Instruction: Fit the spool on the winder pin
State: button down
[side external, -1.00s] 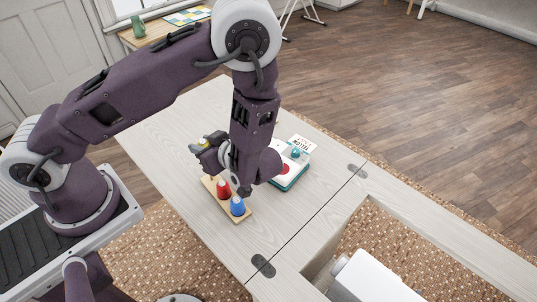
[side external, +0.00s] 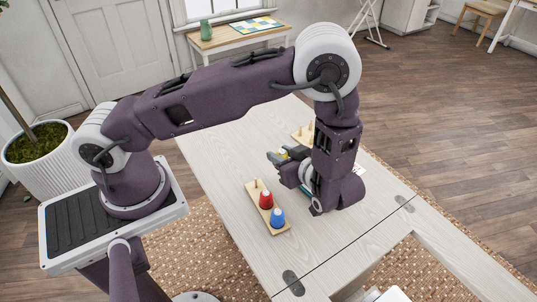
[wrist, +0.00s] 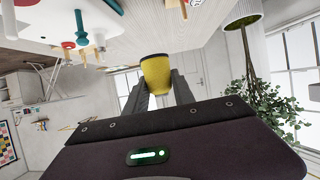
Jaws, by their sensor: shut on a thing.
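My gripper (side external: 280,157) is shut on the yellow spool (wrist: 157,75), which shows between the two fingers in the wrist view. The yellow spool (side external: 284,153) is partly hidden by the fingers in the side view. My gripper is above the table, beyond the wooden rack and over the winder's area. The winder is mostly behind my gripper in the side view. In the wrist view, a teal post (wrist: 81,27) and a red part (wrist: 68,45) show to the left of the spool, apart from it. I cannot tell which part is the winder pin.
The wooden rack (side external: 249,190) holds a red spool (side external: 265,200) and a blue spool (side external: 277,217), with a bare peg at its far end. A second wooden board with pegs (side external: 301,137) stands behind my gripper. The near tabletop (side external: 325,235) is clear.

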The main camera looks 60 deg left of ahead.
jog(key=shift+g, duration=0.3)
jog(key=w+d+r, duration=0.1)
jog(key=w+d, duration=0.2)
jog(key=w+d+r, duration=0.1)
jog(key=w+d, duration=0.2)
jog(key=w+d+r, duration=0.1)
jog(key=w+d, duration=0.2)
jog(key=shift+d, duration=0.1)
jog(key=shift+f, duration=2.05)
jog(key=shift+f, duration=2.25)
dwell(2.4)
